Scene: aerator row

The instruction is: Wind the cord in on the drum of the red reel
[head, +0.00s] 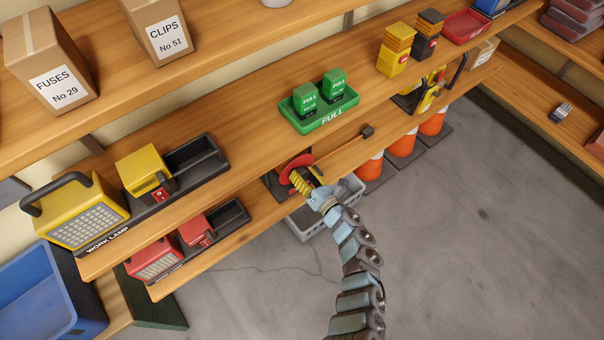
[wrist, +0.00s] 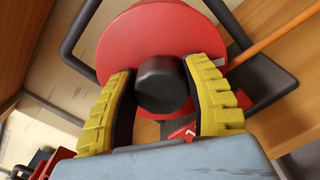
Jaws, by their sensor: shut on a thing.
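The red reel (head: 292,164) stands on the lower shelf in the head view, in a dark frame. Its round red face (wrist: 150,35) fills the upper middle of the wrist view. A black knob (wrist: 160,85) projects from it towards me. My gripper (head: 302,181) has its yellow ribbed fingers on both sides of the knob, shut on it; it also shows in the wrist view (wrist: 163,72). The orange cord (head: 342,146) lies stretched out to the right of the reel, ending in a dark plug (head: 367,131). The cord also crosses the upper right of the wrist view (wrist: 272,38). The drum's windings are hidden.
A yellow reel (head: 428,97) stands further right on the lower shelf. A grey crate (head: 304,226) and orange cones (head: 401,146) stand below. The floor at the right is open.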

